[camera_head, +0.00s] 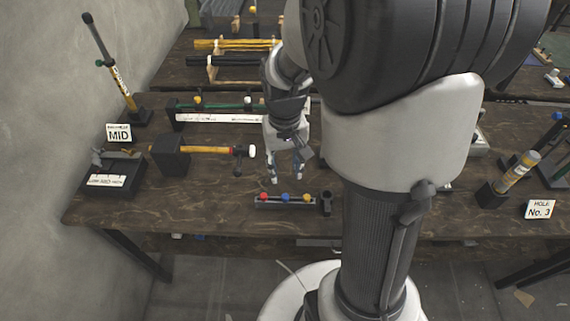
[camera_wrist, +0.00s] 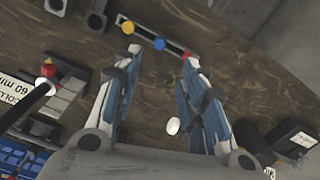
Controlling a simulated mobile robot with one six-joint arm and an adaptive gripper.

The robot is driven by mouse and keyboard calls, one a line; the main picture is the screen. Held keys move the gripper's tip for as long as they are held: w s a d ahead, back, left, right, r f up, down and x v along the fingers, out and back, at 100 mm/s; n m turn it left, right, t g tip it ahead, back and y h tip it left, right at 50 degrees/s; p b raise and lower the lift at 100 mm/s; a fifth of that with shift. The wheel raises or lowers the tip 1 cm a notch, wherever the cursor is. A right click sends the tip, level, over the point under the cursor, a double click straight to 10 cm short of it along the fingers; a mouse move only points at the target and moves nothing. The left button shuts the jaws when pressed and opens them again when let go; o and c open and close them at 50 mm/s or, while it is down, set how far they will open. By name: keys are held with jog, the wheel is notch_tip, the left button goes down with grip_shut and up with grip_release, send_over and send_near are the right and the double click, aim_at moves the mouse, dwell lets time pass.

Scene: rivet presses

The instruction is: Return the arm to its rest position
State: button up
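My arm reaches out over the dark wooden bench (camera_head: 225,205). My gripper (camera_head: 286,176) hangs above the bench, just behind a small rack (camera_head: 262,202) with red, blue and yellow balls. In the wrist view my gripper (camera_wrist: 160,56) has its two fingers well apart, with nothing held between them. The rack's blue ball (camera_wrist: 160,43) shows just beyond the fingertips. The large upper arm hides much of the right middle of the bench.
A yellow-handled mallet (camera_head: 215,150) in a black block lies left of my gripper. A "MID" sign (camera_head: 119,132) and tool stand are at the left. A "HOLE No. 3" sign (camera_head: 540,209) is at the right. Long rods (camera_head: 225,107) lie behind. A wall borders the left.

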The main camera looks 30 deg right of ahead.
jog(key=shift+r, duration=0.15)
dwell(0.4)
jog(key=s+a+r+n+t, duration=0.3)
jog(key=s+a+r+t, duration=0.1)
jog(key=s+a+r, duration=0.6)
jog(key=shift+s+a+r+n+t, duration=0.35)
jog(key=shift+s+r+n+t, duration=0.05)
jog(key=shift+s+r, duration=1.35)
